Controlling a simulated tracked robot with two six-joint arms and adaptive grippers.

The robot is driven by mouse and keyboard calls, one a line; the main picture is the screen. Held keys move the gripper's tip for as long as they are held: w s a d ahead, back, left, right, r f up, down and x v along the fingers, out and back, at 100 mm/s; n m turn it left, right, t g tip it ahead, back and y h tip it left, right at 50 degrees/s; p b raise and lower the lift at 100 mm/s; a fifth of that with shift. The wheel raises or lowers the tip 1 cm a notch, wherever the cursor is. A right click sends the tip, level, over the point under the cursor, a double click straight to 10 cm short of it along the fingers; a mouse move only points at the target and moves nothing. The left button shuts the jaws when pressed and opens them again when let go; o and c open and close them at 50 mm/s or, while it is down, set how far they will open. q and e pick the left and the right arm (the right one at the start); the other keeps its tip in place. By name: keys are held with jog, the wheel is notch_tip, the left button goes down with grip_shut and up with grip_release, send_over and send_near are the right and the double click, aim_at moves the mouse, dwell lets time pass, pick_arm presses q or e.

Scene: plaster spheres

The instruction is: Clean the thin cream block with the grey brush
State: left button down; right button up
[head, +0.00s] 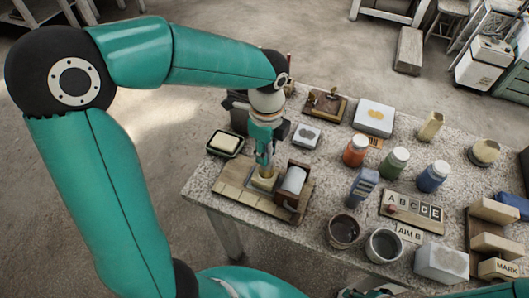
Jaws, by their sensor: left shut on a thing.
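My left gripper (264,163) reaches down over the wooden board (233,188) near the table's left end. It is shut on a small cream piece (264,181) just under its fingertips, at the board. The fingers hide much of it, so I cannot tell whether it is the thin cream block or part of a brush. Another cream block (431,126) stands upright at the back right. I cannot clearly make out a grey brush. My right gripper does not show.
A grey roller (293,181) in a brown frame stands right of the gripper. A dark tray with a cream pad (225,142) is to its left. Orange (356,150), green (394,162) and blue (433,176) jars and two cups (343,230) (384,245) stand rightward.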

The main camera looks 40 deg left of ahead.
pick_arm(q)
jog(key=shift+w+a, duration=0.2)
jog(key=shift+w, duration=0.55)
jog(key=shift+s, duration=0.1)
jog(key=shift+s+d+r+p, duration=0.15)
jog(key=shift+s+r+p, duration=0.15)
jog(key=shift+s, duration=0.3)
jog(key=shift+s+d+r+p, duration=0.15)
jog(key=shift+s+r, duration=0.25)
jog(key=shift+s, duration=0.15)
jog(key=shift+w+f, duration=0.1)
jog(key=shift+f, duration=0.05)
jog(key=shift+f+b, duration=0.55)
jog(key=shift+f, duration=0.1)
jog(key=shift+s+d+r, duration=0.1)
jog(key=shift+s+d, duration=0.05)
jog(key=shift+s, duration=0.5)
jog(key=shift+s+d, duration=0.15)
jog(key=shift+s, duration=0.4)
